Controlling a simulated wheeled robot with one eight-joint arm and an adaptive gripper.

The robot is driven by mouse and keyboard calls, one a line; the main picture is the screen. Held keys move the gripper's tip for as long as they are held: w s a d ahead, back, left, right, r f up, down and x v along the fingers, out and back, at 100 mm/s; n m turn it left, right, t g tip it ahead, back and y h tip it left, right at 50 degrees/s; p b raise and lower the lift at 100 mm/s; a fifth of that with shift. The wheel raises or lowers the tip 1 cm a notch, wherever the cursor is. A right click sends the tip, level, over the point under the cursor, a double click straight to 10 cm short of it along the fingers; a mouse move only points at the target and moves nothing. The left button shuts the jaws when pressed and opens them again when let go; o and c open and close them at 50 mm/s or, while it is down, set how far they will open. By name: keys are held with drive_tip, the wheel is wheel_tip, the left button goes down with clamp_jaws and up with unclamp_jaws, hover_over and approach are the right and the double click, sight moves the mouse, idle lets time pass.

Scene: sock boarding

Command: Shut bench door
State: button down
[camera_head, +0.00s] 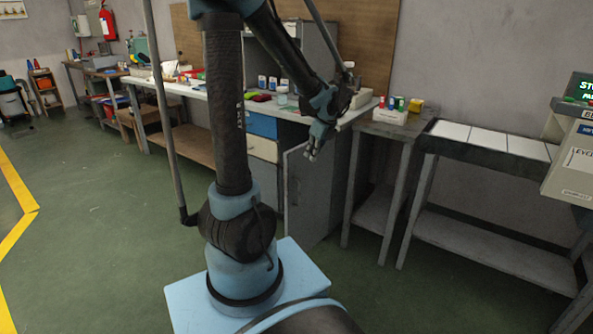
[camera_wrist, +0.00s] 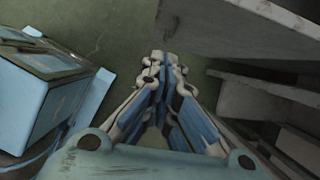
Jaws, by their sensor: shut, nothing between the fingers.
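The bench door is a grey panel (camera_head: 310,198) below the right end of the long workbench (camera_head: 215,95). It appears to stand open, angled out from the bench front, with a small dark handle near its left edge. My gripper (camera_head: 311,154) is shut and empty, fingers pointing down, close to the door's top edge in the head view. I cannot tell whether it touches the door. In the wrist view my gripper (camera_wrist: 162,62) shows its fingertips together over green floor. A grey panel (camera_wrist: 240,30) lies to their right, probably the door. The cabinet's inside is mostly hidden.
A blue drawer (camera_head: 262,124) and a cream drawer (camera_head: 264,149) sit left of the door. A small side table (camera_head: 375,192) and a tile-topped table (camera_head: 470,160) stand to the right. Open green floor (camera_head: 90,225) lies to the left.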

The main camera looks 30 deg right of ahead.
sight(297, 168)
drive_tip(key=shift+w+a+f, duration=0.3)
drive_tip(key=shift+w+f, duration=0.85)
drive_tip(key=shift+f, duration=0.45)
drive_tip(key=shift+w+a+f, duration=0.25)
drive_tip(key=shift+w+f, duration=0.95)
drive_tip(key=shift+f, duration=0.35)
drive_tip(key=shift+w+a+f, duration=0.3)
drive_tip(key=shift+w+f, duration=0.85)
drive_tip(key=shift+f, duration=0.45)
drive_tip(key=shift+w, duration=0.1)
